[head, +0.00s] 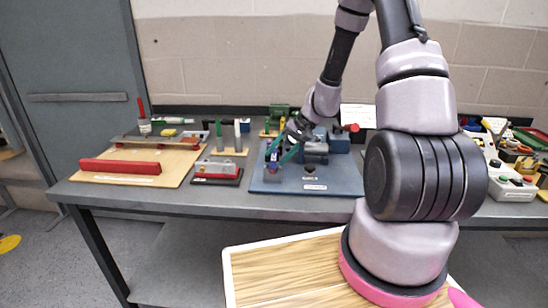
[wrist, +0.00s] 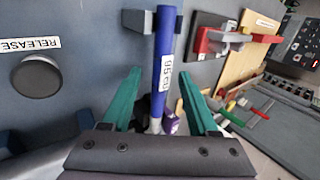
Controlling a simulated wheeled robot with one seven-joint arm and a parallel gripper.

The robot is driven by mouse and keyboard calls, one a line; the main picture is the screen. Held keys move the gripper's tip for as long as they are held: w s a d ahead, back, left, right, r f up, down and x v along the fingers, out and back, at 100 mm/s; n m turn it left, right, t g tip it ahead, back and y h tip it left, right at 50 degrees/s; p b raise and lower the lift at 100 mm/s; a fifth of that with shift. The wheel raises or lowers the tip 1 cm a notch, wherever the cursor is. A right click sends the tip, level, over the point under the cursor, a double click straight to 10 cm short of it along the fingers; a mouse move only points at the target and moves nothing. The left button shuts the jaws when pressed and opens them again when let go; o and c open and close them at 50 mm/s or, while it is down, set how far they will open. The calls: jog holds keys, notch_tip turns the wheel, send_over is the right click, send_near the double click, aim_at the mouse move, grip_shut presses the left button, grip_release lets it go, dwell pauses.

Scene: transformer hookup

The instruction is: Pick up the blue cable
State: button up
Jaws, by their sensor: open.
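The blue cable (wrist: 162,64) shows in the wrist view as an upright blue rod with a white printed label, its lower end paler. It runs between the two green fingers of my gripper (wrist: 157,100), which are open with a gap on each side of it. A grey bracket (wrist: 146,20) stands beside its upper part. In the head view my gripper (head: 281,152) is over the left part of the blue-grey board (head: 325,187), where the cable is small and partly hidden.
A black round knob (wrist: 36,76) with a RELEASE label is at the left in the wrist view. A red bar (head: 120,166) lies on a wooden board at the table's left. A small red and grey fixture (head: 217,170) stands left of the blue-grey board. Several tools crowd the back.

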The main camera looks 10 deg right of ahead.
grip_shut()
dwell(1.4)
